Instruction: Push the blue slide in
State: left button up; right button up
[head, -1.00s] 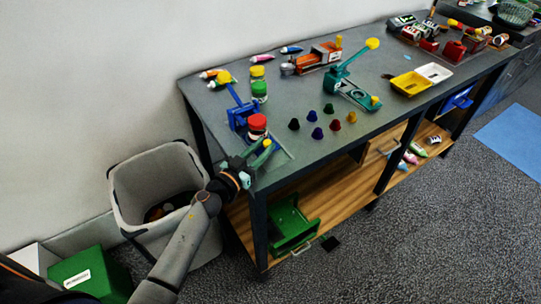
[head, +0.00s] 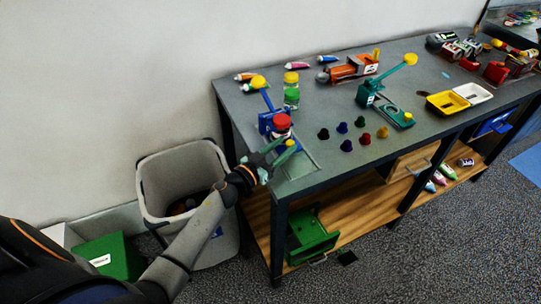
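A blue device (head: 266,122) with a lever and yellow knob stands at the left end of the grey table. A red-lidded jar (head: 282,122) stands at its front right; it covers part of the device, and I cannot make out a separate slide. My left gripper (head: 280,152) is just in front of the jar, over the table's left front corner. Its fingers are small and overlap other parts, so I cannot tell their opening or contact. A blue drawer-like part (head: 494,123) shows under the table's right end. My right gripper is not in view.
A teal lever press (head: 385,107) and several small coloured cones (head: 347,145) are to the right. A grey bin (head: 160,170) stands on the floor left of the table.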

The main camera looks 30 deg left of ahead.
pick_arm(q)
jog(key=v, duration=1.2)
jog(key=shift+s, duration=0.1)
jog(key=s+d+f+g+y, duration=0.1)
jog(key=s+d+f+g, duration=0.3)
jog(key=s+f, duration=0.4)
jog(key=s+d+f+n+g+y, duration=0.1)
jog(key=s+d+f+g, duration=0.3)
jog(key=s+d+f, duration=0.2)
jog(key=s+f, duration=0.2)
jog(key=s, duration=0.1)
jog(key=shift+s+d, duration=0.2)
